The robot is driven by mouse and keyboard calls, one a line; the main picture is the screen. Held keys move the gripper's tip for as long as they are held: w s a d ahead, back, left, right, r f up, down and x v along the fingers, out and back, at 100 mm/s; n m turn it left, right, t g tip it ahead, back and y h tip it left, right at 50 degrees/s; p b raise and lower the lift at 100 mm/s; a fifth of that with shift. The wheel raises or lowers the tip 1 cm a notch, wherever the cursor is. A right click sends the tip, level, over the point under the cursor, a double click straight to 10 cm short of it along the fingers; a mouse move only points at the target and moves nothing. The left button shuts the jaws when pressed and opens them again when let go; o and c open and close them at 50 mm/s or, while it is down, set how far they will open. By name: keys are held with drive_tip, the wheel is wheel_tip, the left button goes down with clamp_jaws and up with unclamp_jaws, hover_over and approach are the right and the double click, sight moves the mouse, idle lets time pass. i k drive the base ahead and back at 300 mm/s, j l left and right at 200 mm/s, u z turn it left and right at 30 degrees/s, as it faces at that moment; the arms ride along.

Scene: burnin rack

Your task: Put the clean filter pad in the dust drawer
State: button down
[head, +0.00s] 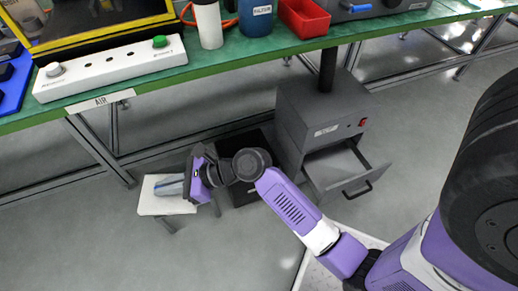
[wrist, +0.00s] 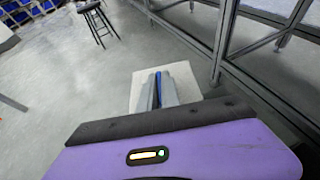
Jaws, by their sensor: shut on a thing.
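The exact grip edge is hidden. The dust drawer (head: 346,171) is pulled open from the grey cabinet (head: 315,110), to the right of my gripper. Its visible inside looks empty.
A dark open box (head: 245,191) stands on the floor between my gripper and the cabinet, partly hidden by my arm. The green bench (head: 140,85) overhangs behind, with metal legs and rails below. A stool (wrist: 93,12) stands far off in the wrist view. Floor at front left is clear.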

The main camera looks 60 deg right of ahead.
sight(331, 175)
drive_tip(key=z, duration=1.5)
drive_tip(key=i+j+z, duration=0.1)
drive_tip(key=j+z, duration=0.25)
drive_tip(key=j, duration=0.5)
drive_tip(key=j+z, duration=0.35)
drive_tip(key=j, duration=1.35)
drive_tip(key=k+u, duration=0.05)
drive_tip(key=k, duration=0.05)
